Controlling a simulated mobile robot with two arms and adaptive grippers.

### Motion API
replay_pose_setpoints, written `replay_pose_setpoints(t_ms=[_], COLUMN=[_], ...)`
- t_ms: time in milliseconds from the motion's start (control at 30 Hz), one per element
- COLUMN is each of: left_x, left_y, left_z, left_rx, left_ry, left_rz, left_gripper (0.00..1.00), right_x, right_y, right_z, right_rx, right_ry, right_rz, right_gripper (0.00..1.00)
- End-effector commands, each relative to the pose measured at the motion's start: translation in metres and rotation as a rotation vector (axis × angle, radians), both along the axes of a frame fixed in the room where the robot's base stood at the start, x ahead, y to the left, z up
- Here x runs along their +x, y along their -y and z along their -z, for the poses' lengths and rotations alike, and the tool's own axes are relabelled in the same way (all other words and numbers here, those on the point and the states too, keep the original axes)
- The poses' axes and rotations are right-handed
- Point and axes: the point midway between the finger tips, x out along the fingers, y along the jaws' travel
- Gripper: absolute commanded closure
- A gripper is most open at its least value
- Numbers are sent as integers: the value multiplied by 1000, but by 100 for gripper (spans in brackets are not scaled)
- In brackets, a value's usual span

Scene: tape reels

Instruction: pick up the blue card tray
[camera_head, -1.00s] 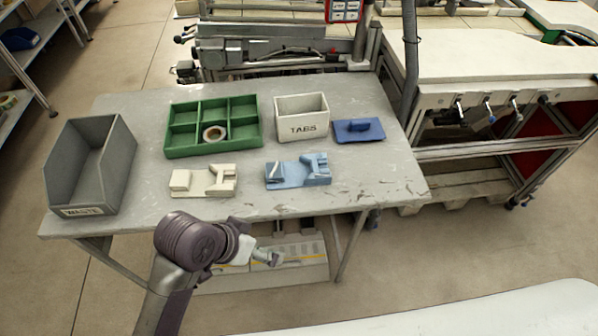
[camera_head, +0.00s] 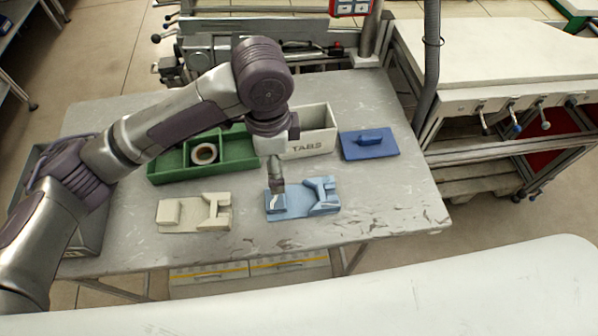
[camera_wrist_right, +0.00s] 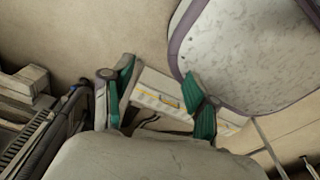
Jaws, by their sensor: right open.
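The blue card tray (camera_head: 369,144) is a flat dark blue piece with a raised block on top. It lies at the table's right, next to the white TABS bin. My left gripper (camera_head: 277,187) points down over the left end of the light blue dispenser (camera_head: 318,197), left of and nearer than the tray. Its fingers are too small to tell open or shut, and I cannot tell whether it touches the dispenser. My right gripper (camera_wrist_right: 160,68) shows in the right wrist view with green fingers apart and nothing between them. The tray is not seen there.
The TABS bin (camera_head: 312,145) and green divided tray (camera_head: 167,171), holding a tape roll (camera_head: 203,153), are partly hidden by my left arm. A cream dispenser (camera_head: 195,213) is at front left. The grey bin (camera_head: 83,237) is mostly hidden. The table is clear around the blue tray's right.

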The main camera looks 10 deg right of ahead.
Motion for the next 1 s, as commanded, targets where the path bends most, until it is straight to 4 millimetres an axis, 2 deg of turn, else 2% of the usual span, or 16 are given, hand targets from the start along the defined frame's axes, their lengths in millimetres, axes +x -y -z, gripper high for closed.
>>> replay_pose_setpoints(t_ms=[67, 133, 300, 433, 533, 667, 800, 1000], left_x=[0, 0, -1, 0, 0, 0, 0, 0], left_y=[-1, -2, -2, -1, -1, 0, 3, 5], left_z=[4, 13, 48, 70, 80, 87, 104, 131], left_rx=[10, 12, 11, 10, 7, 8, 9, 9], left_ry=[-2, -4, -5, -2, -1, 0, -2, 1], left_rz=[3, 3, 1, 0, 2, 2, 1, 2], left_gripper=[0, 0, 0, 0, 0, 0, 0, 0], right_x=[4, -2, -38, -53, -49, -28, -13, -19], right_y=[0, 0, 1, 1, 0, -3, -6, -5], right_z=[-1, -1, -1, -2, -3, -5, -12, -15], right_rx=[0, 1, -3, -5, -2, 2, 7, 6], right_ry=[5, -2, -56, -77, -71, -41, -16, -25], right_rz=[0, 0, 0, -2, -2, -1, -2, -2], right_gripper=[41, 41, 41, 41, 41, 41, 41, 41])
